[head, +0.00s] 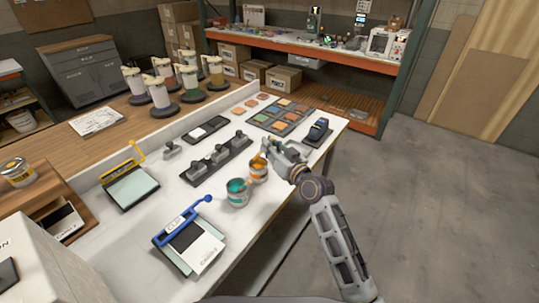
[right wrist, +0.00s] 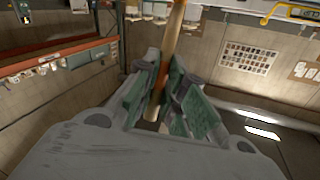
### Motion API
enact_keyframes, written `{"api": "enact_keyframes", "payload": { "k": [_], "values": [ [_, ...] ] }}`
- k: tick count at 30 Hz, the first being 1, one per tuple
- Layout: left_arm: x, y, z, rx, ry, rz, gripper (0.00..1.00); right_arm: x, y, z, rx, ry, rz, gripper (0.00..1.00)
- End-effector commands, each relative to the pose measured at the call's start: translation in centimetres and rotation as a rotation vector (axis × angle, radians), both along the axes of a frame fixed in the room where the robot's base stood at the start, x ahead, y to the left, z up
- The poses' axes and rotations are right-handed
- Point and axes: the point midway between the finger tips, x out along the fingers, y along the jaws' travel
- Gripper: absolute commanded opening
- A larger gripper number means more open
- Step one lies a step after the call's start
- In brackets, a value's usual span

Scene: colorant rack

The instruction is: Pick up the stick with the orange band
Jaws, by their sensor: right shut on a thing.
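My right gripper (head: 268,152) is shut on a wooden stick, at the orange can (head: 258,172) on the white table. In the right wrist view the stick (right wrist: 173,38) runs between the green-padded fingers of the right gripper (right wrist: 168,92), slightly tilted. Its orange band (right wrist: 162,74) shows between the fingers. In the head view the stick is mostly hidden by the gripper, and I cannot tell whether its lower end is inside the can. My left gripper is not in view.
A teal can (head: 237,194) stands just left and in front of the orange can. A blue-handled board (head: 190,243) lies nearer, and a grey rack (head: 215,160) is behind. A colour chart (head: 281,116) and a dark device (head: 318,130) lie farther back.

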Motion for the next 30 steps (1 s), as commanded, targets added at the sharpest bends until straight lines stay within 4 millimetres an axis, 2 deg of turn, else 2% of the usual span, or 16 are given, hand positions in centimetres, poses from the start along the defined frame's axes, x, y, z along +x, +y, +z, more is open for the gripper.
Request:
{"api": "enact_keyframes", "payload": {
  "k": [3, 9, 24, 30],
  "values": [
    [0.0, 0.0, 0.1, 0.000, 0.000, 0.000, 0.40, 0.0, 0.0, 1.5, 0.000, -0.002, 0.001, 0.01],
    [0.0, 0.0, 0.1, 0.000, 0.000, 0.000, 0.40, 0.0, 0.0, 2.5, 0.001, -0.001, 0.001, 0.01],
    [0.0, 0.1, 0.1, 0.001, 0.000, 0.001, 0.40, 0.0, 0.0, 2.6, 0.000, 0.000, 0.000, 0.01],
    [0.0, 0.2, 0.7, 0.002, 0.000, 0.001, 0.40, 0.0, 0.0, 3.1, -0.002, -0.001, 0.000, 0.01]
  ]
}}
